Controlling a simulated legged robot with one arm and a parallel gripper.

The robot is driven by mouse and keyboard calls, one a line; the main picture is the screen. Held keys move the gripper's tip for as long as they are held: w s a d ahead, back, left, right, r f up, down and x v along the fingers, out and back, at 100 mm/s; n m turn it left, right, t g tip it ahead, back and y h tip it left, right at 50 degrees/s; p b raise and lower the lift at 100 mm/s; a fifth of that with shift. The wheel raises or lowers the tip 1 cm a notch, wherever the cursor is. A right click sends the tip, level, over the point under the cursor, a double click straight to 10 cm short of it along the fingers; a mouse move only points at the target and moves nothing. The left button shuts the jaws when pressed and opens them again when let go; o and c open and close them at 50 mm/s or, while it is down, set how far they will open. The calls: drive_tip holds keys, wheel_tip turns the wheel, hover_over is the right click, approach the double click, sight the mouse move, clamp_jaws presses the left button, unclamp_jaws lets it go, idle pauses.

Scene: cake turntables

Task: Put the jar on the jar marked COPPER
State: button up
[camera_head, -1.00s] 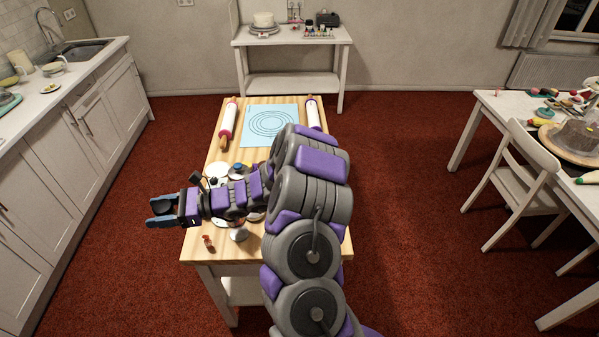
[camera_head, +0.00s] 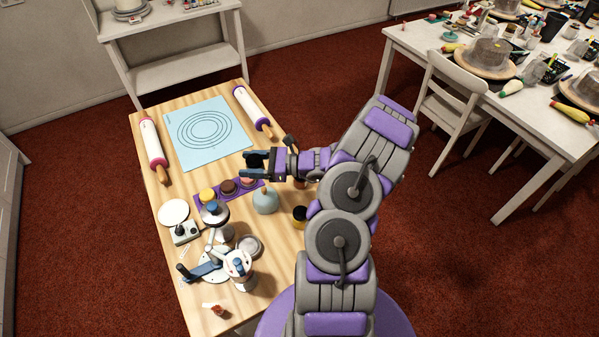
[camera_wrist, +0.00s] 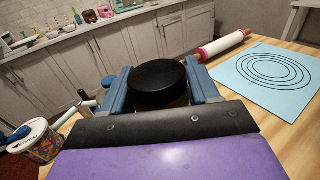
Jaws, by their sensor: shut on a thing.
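My gripper (camera_head: 251,166) is shut on a jar with a black lid (camera_wrist: 158,82). In the wrist view the lid sits between the blue fingers. The held jar's body is mostly hidden. In the head view the gripper is over the table, just behind and right of a purple tray (camera_head: 214,206). A yellow-topped jar (camera_head: 207,195), a brown-topped jar (camera_head: 228,187) and a pinkish-brown jar (camera_head: 246,183) stand in a row on the tray. No COPPER marking is readable. Another jar, black and yellow (camera_head: 299,217), stands apart near my arm.
A pale teal bottle (camera_head: 265,200) stands near the tray. A blue mat (camera_head: 206,132) lies between two rolling pins (camera_head: 153,150) (camera_head: 252,106) at the back. A white chair (camera_head: 452,110) stands right.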

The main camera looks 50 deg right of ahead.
drive_tip(key=s+d+f+m+t+h, duration=0.1)
drive_tip(key=s+d+f+h, duration=0.15)
drive_tip(key=s+d, duration=0.5)
drive_tip(key=s+d+f+m+t+h, duration=0.15)
drive_tip(key=s+d+f, duration=0.25)
drive_tip(key=s, duration=0.6)
drive_tip(key=b, duration=0.2)
hover_over(300, 179)
drive_tip(key=w, duration=0.1)
drive_tip(key=shift+w+d+f+y, duration=0.1)
drive_tip(key=shift+d+f+y, duration=0.3)
drive_tip(key=shift+f, duration=0.25)
drive_tip(key=shift+w+d+f+m+b, duration=0.15)
drive_tip(key=shift+w+d+m+b, duration=0.25)
drive_tip(key=shift+w, duration=0.3)
drive_tip(key=shift+w+a+f+b, duration=0.1)
drive_tip(key=shift+f+b, duration=0.25)
drive_tip(key=shift+f, duration=1.35)
drive_tip(key=o, duration=1.1)
